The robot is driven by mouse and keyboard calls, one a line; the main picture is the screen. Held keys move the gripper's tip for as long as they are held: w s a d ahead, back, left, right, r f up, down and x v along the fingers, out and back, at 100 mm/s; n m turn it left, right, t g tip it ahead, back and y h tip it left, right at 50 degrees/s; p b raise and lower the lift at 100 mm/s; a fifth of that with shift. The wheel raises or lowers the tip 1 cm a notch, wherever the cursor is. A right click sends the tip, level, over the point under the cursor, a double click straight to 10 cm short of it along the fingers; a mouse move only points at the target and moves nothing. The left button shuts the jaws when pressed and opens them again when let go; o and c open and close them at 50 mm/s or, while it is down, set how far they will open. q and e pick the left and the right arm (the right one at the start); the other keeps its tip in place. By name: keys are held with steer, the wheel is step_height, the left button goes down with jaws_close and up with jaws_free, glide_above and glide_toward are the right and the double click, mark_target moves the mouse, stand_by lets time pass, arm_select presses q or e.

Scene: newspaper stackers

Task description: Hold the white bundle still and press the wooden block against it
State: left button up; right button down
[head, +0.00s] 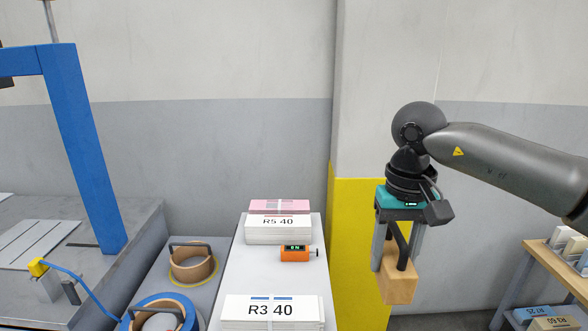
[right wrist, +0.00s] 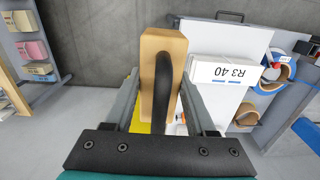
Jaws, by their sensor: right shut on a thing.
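My right gripper (head: 397,258) is shut on the black handle of a wooden block (head: 399,286), which hangs in the air right of the pale table (head: 263,272). The right wrist view shows the block (right wrist: 162,45) and its handle between the fingers. A white bundle marked R3 40 (head: 272,312) lies at the table's near end. A second white bundle marked R5 40 (head: 278,230) lies farther back, with a pink bundle (head: 279,206) behind it. The block is apart from both white bundles. My left gripper is not in view.
Tape rolls (head: 192,264) lie left of the table. A blue frame (head: 82,150) stands at far left. A yellow-painted pillar (head: 354,240) is behind the block. A shelf (head: 556,268) stands at right.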

mark_target(387, 249)
steer(key=r, duration=0.5)
steer(key=w+r, duration=0.1)
steer(key=r, duration=0.1)
steer(key=shift+a+r, duration=0.35)
steer(key=shift+a, duration=0.05)
steer(key=shift+r, duration=0.45)
steer(key=w+a+f+m, duration=0.1)
steer(key=w+f+m, duration=0.2)
steer(key=f+m, duration=0.6)
steer(key=w+f+m, duration=0.2)
steer(key=f+m, duration=0.6)
steer(key=f, duration=1.3)
steer(key=shift+w+a+f+m, duration=0.35)
steer(key=shift+w+a+m, duration=0.05)
